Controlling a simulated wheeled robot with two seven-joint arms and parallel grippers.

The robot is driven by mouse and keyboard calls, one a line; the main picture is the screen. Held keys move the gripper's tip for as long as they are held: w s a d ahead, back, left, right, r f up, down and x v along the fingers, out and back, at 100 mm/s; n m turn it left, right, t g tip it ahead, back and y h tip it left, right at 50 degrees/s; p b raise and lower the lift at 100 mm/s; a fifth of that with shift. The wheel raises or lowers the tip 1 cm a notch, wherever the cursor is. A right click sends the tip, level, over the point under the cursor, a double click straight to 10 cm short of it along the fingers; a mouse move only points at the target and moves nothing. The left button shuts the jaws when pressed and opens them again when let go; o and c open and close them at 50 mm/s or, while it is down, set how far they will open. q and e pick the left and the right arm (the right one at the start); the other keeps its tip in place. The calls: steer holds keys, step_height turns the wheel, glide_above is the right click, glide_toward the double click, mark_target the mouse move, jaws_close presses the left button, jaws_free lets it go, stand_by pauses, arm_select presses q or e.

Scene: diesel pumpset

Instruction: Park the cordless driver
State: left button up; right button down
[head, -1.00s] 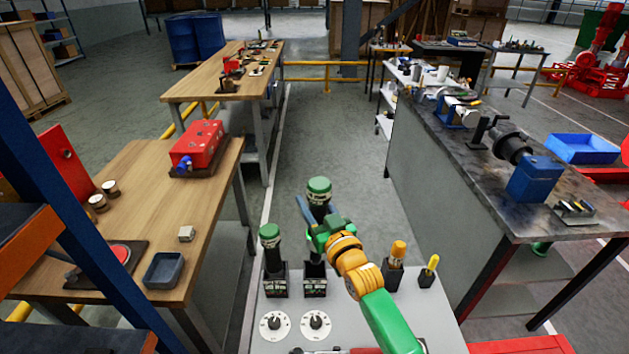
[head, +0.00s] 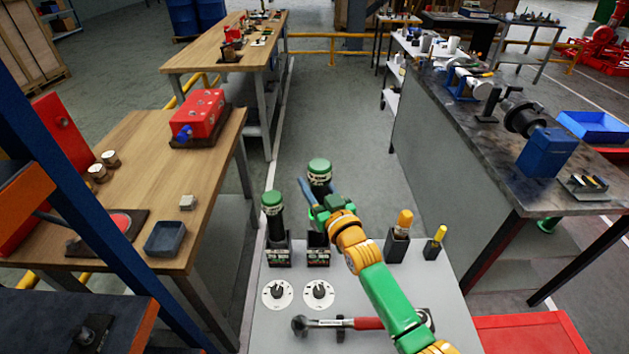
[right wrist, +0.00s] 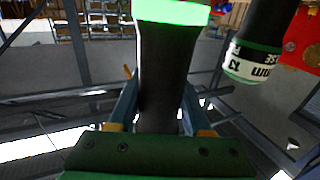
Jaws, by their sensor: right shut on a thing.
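A cordless driver (head: 319,172) with a green end and a black body is held upright above the bench cart. My right gripper (head: 313,196) is shut on its black body. The right wrist view shows the black body (right wrist: 163,65) between the two blue fingers. A second green-ended driver (head: 273,215) stands upright in the left holder (head: 278,254). It also shows in the right wrist view (right wrist: 252,62). My left gripper is out of view.
The grey cart top (head: 380,285) also carries two white dials (head: 278,293), a red-handled wrench (head: 345,323), an orange-handled tool (head: 404,220) and a yellow-handled tool (head: 440,233) in holders. A wooden bench (head: 150,200) stands left, a dark-topped bench (head: 480,140) right.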

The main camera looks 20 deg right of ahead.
step_height(320, 180, down, 7)
steer(key=b, duration=0.5)
steer(key=shift+s+r, duration=0.1)
steer(key=shift+r, duration=0.1)
stand_by(0.5)
steer(key=shift+f+b, duration=0.7)
steer(key=shift+f, duration=0.35)
stand_by(0.4)
steer(key=shift+c, duration=1.3)
jaws_free()
steer(key=shift+s, duration=0.1)
steer(key=shift+f, duration=0.1)
steer(key=s, duration=0.7)
steer(key=shift+d, duration=0.45)
